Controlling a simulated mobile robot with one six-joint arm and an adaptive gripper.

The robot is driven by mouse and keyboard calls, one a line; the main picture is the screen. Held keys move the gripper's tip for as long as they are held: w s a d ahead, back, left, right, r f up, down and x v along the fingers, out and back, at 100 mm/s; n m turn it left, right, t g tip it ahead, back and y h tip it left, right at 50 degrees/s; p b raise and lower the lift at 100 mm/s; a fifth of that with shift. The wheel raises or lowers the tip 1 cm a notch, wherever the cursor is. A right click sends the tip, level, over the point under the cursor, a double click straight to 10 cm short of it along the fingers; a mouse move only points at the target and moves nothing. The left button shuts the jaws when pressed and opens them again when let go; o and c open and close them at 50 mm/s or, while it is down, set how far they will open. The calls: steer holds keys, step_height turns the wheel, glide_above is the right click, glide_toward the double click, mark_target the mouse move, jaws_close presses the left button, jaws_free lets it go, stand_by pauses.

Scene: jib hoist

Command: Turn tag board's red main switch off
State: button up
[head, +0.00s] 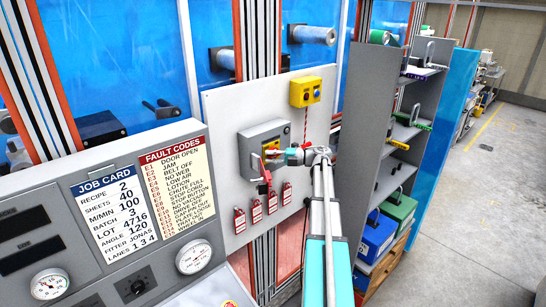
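The tag board (220,112) is a pale upright panel right of the console. A grey switch box (252,138) with a yellow face is mounted on it. Red parts show at the front of the box, and a red piece (264,188) hangs at its lower edge; I cannot tell its exact shape. My arm reaches up from the bottom, and my gripper (275,155) is at the right side of the box front, partly covering the switch. Whether its fingers touch the switch handle, and how the handle is turned, I cannot tell.
Several red tags (256,211) hang below the box. A yellow box (306,91) with buttons sits above right, its red cord hanging near my wrist. A grey shelf (369,105) with bins stands close on the right. The console (30,195) is at left; open floor (475,220) lies far right.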

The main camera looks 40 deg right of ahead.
steer(key=shift+o, duration=0.6)
steer(key=shift+w+d, duration=0.1)
steer(key=shift+w+f, duration=0.1)
steer(key=shift+f, duration=0.05)
steer(key=shift+d, duration=0.1)
steer(key=v, duration=1.2)
